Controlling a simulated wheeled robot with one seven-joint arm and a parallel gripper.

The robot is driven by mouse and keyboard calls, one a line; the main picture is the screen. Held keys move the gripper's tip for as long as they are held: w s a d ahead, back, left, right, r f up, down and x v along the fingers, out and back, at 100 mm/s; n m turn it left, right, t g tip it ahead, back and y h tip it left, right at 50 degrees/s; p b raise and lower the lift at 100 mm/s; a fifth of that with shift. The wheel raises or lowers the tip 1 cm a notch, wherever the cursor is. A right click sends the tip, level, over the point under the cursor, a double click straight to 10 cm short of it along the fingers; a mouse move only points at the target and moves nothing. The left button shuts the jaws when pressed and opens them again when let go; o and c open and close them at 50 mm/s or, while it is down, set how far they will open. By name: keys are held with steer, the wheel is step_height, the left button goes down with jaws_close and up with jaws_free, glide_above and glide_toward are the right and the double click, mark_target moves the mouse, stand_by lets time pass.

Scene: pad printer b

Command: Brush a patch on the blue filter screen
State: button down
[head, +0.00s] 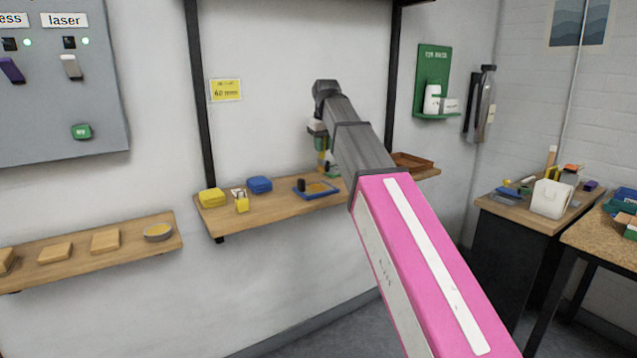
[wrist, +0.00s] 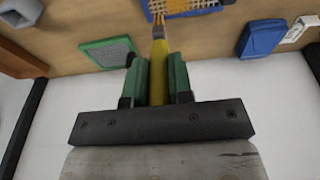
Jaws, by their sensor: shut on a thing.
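The blue filter screen (head: 334,191) lies on the wooden wall shelf. In the wrist view its blue-rimmed mesh (wrist: 205,5) is cut off by the top edge, with an orange-tan area on it. My gripper (wrist: 160,62) has green fingers shut on the yellow handle of a brush (wrist: 158,90). The brush's metal collar and bristles point toward the screen and overlap its near edge in the picture; I cannot tell whether they touch. In the head view my gripper (head: 323,158) is over the shelf near the screen, small and partly hidden by my arm.
A green-framed screen (wrist: 108,48) lies beside the brush. A blue box (head: 260,185), a yellow box (head: 212,198) and a yellow holder (head: 241,201) stand left on the shelf. A brown tray (head: 412,161) is at the right end. The wall is close behind.

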steer(key=s+d+r, duration=0.2)
steer(key=s, duration=0.1)
steer(key=shift+s+d+r, duration=0.1)
steer(key=shift+s+r, duration=0.05)
steer(key=shift+r, duration=0.25)
steer(key=shift+s+x, duration=0.15)
steer(key=shift+x, duration=0.75)
steer(key=shift+s+x, duration=0.2)
steer(key=shift+x, duration=0.75)
steer(key=shift+s+x, duration=0.15)
steer(key=shift+x, duration=0.75)
steer(key=shift+d+f, duration=0.2)
steer(key=shift+f, duration=0.6)
